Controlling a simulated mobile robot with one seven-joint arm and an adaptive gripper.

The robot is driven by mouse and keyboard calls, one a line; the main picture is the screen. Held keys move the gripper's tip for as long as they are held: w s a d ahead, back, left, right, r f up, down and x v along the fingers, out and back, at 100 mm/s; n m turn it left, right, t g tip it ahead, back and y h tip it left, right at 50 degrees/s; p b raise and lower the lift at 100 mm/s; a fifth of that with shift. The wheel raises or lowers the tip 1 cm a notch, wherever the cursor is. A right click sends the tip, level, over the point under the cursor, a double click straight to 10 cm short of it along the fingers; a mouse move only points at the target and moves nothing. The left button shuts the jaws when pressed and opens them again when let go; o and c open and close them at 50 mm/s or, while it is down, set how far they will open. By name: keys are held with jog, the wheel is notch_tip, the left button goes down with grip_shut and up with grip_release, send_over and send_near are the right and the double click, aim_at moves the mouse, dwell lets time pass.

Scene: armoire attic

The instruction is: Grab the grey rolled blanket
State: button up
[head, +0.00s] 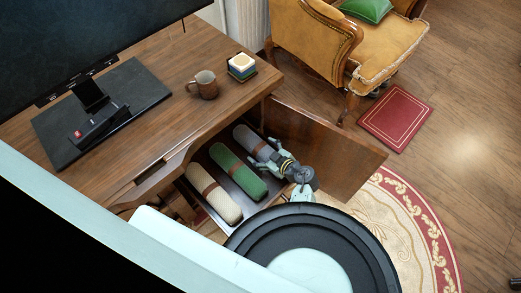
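The grey rolled blanket (250,140) lies in the open drawer, the rightmost of three rolls, with a brown band around it. My gripper (265,153) is over the near end of this roll, with its pale fingers apart on either side of it. The near end is partly hidden by the gripper. I cannot tell whether the fingers press on the roll or stand clear of it.
A green roll (236,170) lies just left of the grey one, and a cream roll (213,192) lies further left. The wooden drawer front or door panel (330,150) stands to the right of my gripper. A mug (203,86) stands on the desk above.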

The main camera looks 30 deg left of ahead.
jog(key=c, duration=1.3)
jog(key=shift+c, duration=0.3)
jog(key=shift+r, duration=0.1)
